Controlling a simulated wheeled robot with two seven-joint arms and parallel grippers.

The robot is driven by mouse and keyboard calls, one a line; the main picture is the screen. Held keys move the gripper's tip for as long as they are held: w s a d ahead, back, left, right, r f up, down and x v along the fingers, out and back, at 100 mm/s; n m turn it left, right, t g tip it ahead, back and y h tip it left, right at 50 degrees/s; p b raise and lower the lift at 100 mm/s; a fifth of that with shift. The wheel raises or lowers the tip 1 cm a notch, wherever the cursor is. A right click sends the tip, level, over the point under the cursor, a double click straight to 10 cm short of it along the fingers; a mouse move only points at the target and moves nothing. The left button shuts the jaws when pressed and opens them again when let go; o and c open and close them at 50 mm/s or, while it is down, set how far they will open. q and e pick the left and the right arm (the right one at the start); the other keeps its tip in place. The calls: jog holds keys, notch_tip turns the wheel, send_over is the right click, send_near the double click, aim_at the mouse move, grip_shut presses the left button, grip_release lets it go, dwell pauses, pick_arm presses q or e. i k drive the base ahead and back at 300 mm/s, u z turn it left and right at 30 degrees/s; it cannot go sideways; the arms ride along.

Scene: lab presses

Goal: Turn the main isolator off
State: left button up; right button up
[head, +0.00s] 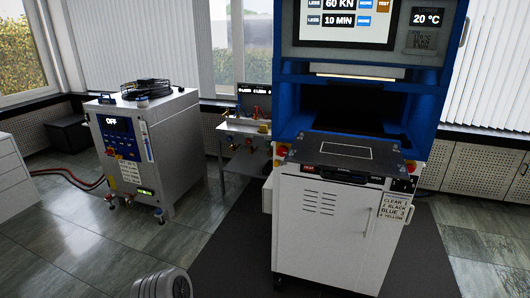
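A blue and white press (340,215) stands right of centre, with a lit screen at its top. A red knob (281,150) sits at the left of its front, and another red knob (410,166) sits at the right. A small black panel (403,186) is below the right knob; its details are too small to read. I cannot tell which control is the main isolator or how it is set. Neither gripper is in view; only a grey rounded part of mine shows at the bottom edge.
A grey cabinet unit (145,150) with a display reading OFF stands at the left, with red hoses on the floor. A small bench (245,130) stands between it and the press. A dark mat (420,260) lies around the press. Tiled floor in front is clear.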

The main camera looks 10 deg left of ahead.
aim_at(282, 151)
jog(key=u, duration=1.85)
jog(key=i, duration=1.1)
jog(key=z, duration=2)
jog(key=i, duration=1)
jog(key=z, duration=0.6)
